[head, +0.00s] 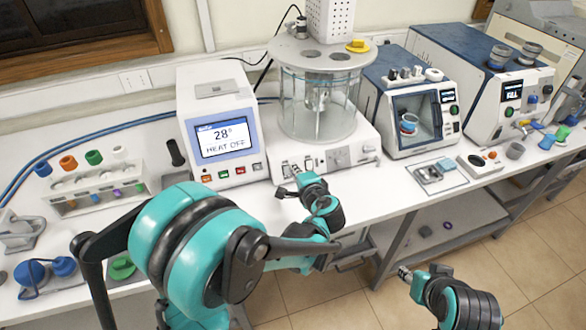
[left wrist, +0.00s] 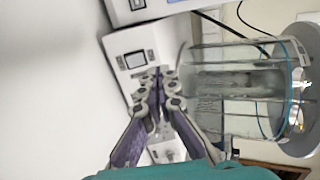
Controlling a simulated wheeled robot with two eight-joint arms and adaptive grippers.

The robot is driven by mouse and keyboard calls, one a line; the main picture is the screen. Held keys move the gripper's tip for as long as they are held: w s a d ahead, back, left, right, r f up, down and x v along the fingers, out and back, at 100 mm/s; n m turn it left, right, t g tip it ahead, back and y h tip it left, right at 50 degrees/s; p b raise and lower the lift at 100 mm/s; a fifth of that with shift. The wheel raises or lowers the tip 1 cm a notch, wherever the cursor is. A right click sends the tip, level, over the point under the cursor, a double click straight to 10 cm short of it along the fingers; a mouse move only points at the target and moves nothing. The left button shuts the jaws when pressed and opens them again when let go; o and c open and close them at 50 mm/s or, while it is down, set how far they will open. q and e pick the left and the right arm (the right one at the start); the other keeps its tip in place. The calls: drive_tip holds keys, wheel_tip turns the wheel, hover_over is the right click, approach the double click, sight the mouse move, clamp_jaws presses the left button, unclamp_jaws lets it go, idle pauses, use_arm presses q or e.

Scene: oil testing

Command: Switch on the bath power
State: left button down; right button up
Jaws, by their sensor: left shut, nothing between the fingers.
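The glass bath (head: 318,105) stands on a white base with a control panel (head: 338,157) on its front; the bath also shows on the right of the left wrist view (left wrist: 240,90). A dark rocker switch (left wrist: 135,59) is on the base front, close to my left fingertips in that view. I cannot tell its position or whether they touch. My left gripper (head: 285,189) is shut and empty in front of the base's left part; its fingers also show in the left wrist view (left wrist: 157,76). My right gripper (head: 404,272) is low, in front of the bench; its opening is unclear.
The controller (head: 220,130) left of the bath reads 28° and HEAT OFF. A tube rack (head: 97,190) stands at left. Blue-topped instruments (head: 410,95) stand at right, with a small tray (head: 440,176) before them. Some bench surface between is clear.

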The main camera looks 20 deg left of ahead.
use_arm(q)
drive_tip(key=s+d+r+p, duration=0.2)
drive_tip(key=s+d+r, duration=0.1)
drive_tip(key=s+r, duration=0.1)
drive_tip(key=shift+s, duration=0.4)
drive_tip(key=shift+d, duration=0.1)
drive_tip(key=s+a+f+n+g+h, duration=0.2)
drive_tip(key=s+a+n+g+h, duration=0.25)
drive_tip(key=s, duration=0.45)
drive_tip(key=s+n+h+b, duration=0.1)
drive_tip(key=s+n+h, duration=0.2)
drive_tip(key=s+n, duration=0.3)
drive_tip(key=s, duration=0.4)
drive_tip(key=shift+f+n+b, duration=0.3)
drive_tip(key=shift+f+n, duration=0.05)
idle(0.8)
